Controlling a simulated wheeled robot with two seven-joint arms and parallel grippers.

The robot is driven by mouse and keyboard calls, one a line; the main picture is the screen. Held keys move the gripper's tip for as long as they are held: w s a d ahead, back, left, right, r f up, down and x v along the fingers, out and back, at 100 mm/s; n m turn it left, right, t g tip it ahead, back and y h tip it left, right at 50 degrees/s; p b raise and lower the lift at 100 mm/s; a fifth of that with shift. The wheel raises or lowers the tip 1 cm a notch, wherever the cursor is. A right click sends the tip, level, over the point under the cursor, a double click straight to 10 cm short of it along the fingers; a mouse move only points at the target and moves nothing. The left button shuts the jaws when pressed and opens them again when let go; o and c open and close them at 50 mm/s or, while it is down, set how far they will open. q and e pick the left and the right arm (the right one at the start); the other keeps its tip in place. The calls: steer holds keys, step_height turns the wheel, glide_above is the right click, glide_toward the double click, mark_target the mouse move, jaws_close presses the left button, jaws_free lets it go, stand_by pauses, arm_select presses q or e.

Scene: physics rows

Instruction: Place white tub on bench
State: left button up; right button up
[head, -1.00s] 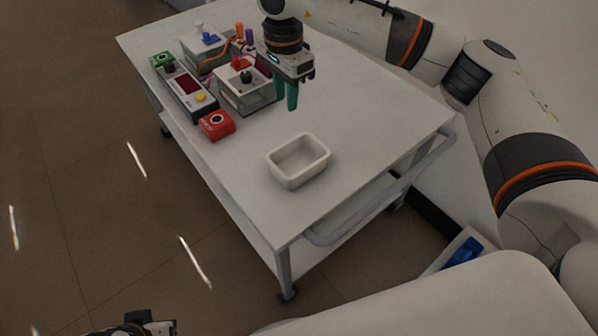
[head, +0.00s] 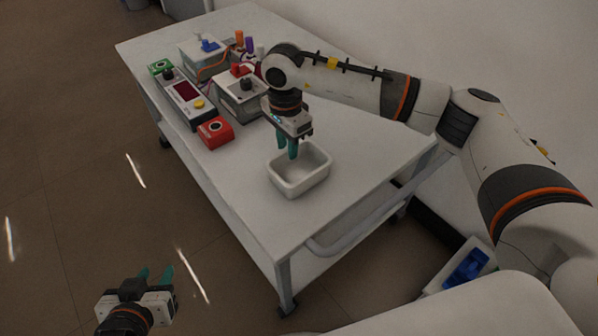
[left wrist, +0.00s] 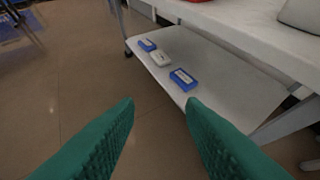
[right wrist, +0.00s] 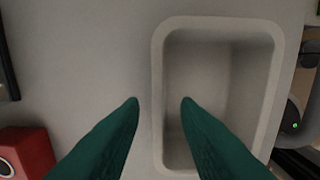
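The white tub (head: 299,181) is an empty open rectangular box standing upright on the white bench top (head: 350,130), near its front end. My right gripper (head: 287,150) points down over the tub's far left wall. In the right wrist view the tub (right wrist: 268,95) lies under and right of the fingers (right wrist: 160,100), which are open on either side of its left wall; whether they touch it I cannot tell. My left gripper (head: 155,274) is open and empty, out over the floor left of the bench. Its fingers (left wrist: 160,103) are apart in the left wrist view.
Behind the tub on the bench stand a red box (head: 215,131), a meter with a dark red display (head: 186,91), a green box (head: 160,67) and other apparatus. Blue and white boxes (left wrist: 182,79) lie on the lower shelf. The bench's right side is clear.

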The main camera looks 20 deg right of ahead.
jaws_close()
stand_by(0.3)
